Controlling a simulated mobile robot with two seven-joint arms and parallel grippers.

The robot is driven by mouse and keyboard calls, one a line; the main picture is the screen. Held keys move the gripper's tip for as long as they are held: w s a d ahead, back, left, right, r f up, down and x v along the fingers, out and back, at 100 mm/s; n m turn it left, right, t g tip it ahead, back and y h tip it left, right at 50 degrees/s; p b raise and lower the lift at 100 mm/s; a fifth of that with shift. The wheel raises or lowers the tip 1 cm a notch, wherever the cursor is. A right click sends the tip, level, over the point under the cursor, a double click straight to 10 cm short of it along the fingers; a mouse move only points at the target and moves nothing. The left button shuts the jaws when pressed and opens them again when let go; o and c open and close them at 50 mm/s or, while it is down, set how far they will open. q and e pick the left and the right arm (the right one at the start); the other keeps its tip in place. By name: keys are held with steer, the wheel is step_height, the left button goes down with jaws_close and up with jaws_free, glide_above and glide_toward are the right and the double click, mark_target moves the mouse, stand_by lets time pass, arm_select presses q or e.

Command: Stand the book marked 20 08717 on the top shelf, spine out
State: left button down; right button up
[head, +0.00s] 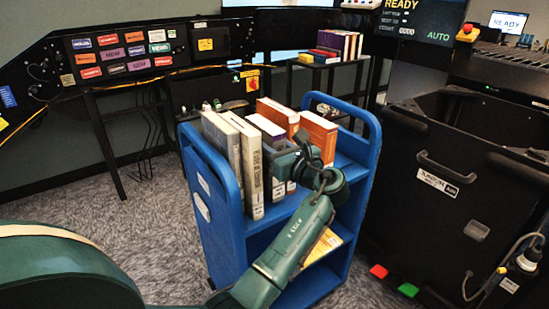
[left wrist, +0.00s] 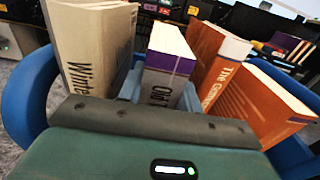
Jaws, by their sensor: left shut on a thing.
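A blue book cart (head: 218,200) stands in the middle of the head view. Several upright books are on its top shelf (head: 275,212). My left gripper (head: 284,160) is over that shelf, shut on a purple-and-white book (head: 266,126). I cannot read the number 20 08717 on any book. My right gripper is not in view.
Beige books (head: 250,165) stand left of the gripper, and orange books (head: 318,135) stand right of it. A yellow item (head: 325,243) lies on a lower shelf. A black bin (head: 450,190) stands close to the cart's right. Carpet is open at left.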

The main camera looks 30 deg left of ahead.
arm_select(q)
steer(key=shift+f, duration=0.95)
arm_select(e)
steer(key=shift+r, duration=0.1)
arm_select(q)
steer(key=shift+f, duration=0.2)
steer(key=c, duration=1)
jaws_free()
steer(key=shift+o, duration=0.2)
steer(key=v, duration=1.2)
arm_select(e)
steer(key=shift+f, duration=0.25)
